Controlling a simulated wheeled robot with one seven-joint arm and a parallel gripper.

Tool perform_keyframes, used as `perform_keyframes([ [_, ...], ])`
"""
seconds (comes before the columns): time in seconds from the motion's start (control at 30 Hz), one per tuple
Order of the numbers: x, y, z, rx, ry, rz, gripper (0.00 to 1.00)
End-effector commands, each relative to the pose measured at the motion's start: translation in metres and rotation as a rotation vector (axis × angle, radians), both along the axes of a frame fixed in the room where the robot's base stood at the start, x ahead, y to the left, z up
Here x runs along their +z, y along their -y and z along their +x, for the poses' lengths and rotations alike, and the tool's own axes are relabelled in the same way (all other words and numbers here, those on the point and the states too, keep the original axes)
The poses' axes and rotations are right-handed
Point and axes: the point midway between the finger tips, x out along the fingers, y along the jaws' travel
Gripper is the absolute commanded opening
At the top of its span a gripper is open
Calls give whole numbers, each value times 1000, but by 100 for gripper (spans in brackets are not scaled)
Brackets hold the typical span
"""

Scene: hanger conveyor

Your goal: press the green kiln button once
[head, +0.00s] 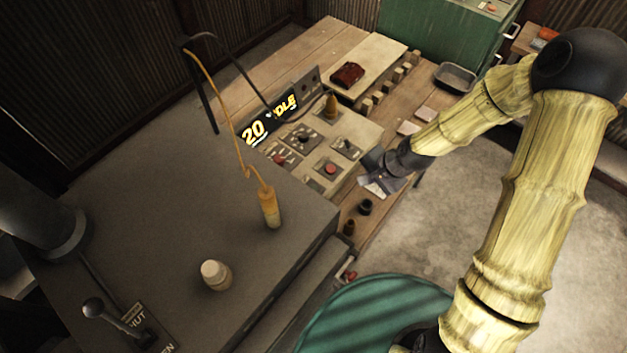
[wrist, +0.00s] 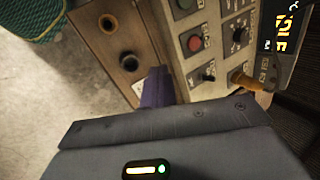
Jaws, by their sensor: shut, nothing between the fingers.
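The green button (wrist: 184,5) is at the top edge of the wrist view, dark green and partly cut off, on the beige control panel (wrist: 212,52). A red button (wrist: 195,42) is beside it on the same panel. In the head view the panel (head: 358,128) shows a red button (head: 330,169); I cannot make out the green one there. My gripper (head: 371,183) is shut and empty beside the panel's front edge. In the wrist view its fingers (wrist: 157,88) end at that edge, apart from the green button, nearer the red one.
A display (head: 270,119) reads "20" and "IDLE" behind the panel. Dark cups (head: 365,206) sit on the wooden ledge. A yellow pendant (head: 270,208) hangs over the grey housing at left. Open floor lies right.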

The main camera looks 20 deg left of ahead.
Motion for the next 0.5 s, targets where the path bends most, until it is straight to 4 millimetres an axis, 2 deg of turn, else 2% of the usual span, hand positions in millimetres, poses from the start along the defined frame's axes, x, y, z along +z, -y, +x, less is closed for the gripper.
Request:
perform_keyframes([
  [0.1,0,-44,-5,-90,-83,127,0],
  [0.3,3,-107,-10,-262,-230,330,0],
  [0.4,5,-125,-11,-323,-280,392,0],
  [0.5,5,-133,-12,-349,-303,420,0],
])
